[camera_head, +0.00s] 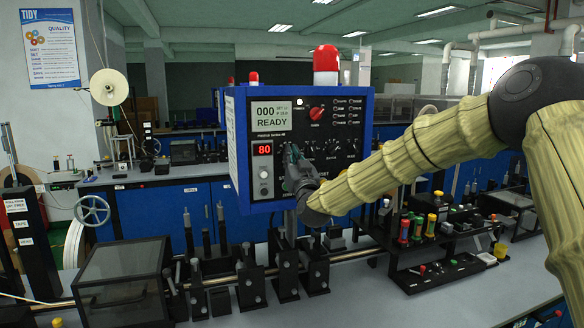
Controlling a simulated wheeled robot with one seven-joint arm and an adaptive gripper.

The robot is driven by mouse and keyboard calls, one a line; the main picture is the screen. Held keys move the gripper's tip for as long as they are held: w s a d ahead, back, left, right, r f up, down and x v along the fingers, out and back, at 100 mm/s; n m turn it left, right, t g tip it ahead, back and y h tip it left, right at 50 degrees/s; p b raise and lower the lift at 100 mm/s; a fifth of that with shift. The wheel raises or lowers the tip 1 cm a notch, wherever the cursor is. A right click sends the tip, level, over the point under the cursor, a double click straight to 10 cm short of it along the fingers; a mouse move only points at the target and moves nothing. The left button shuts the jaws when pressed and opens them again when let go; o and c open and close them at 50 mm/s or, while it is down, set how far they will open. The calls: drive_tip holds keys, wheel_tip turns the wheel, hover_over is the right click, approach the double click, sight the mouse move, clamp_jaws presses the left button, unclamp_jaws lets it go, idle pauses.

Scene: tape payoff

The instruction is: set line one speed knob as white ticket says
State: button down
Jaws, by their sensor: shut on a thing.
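A blue control box (374,120) stands above the bench in the middle of the view, with a dark front panel. Its screen (270,115) reads "000" and "READY", with small text I cannot read fully. A red number display (262,149) reads 80. My gripper (292,160) is at the lower middle of the panel, shut on a dark panel knob that its fingers mostly hide. The knob's pointer and scale cannot be seen. I cannot make out which paper is the white ticket; a white card (17,205) with black print is on a post at the left.
A red selector knob (317,113) and several black knobs (353,146) sit close to my gripper. Below are a rail with black blocks (318,262), a clear-lidded box (122,280) and a black rack (415,255) of coloured parts. Bare bench (345,308) shows at the front.

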drive_tip(key=shift+f+m+h+b, duration=0.15)
drive_tip(key=shift+m+h+b, duration=0.6)
drive_tip(key=shift+m, duration=0.45)
drive_tip(key=c, duration=1.5)
unclamp_jaws()
drive_tip(key=shift+w, duration=0.1)
drive_tip(key=v, duration=1.2)
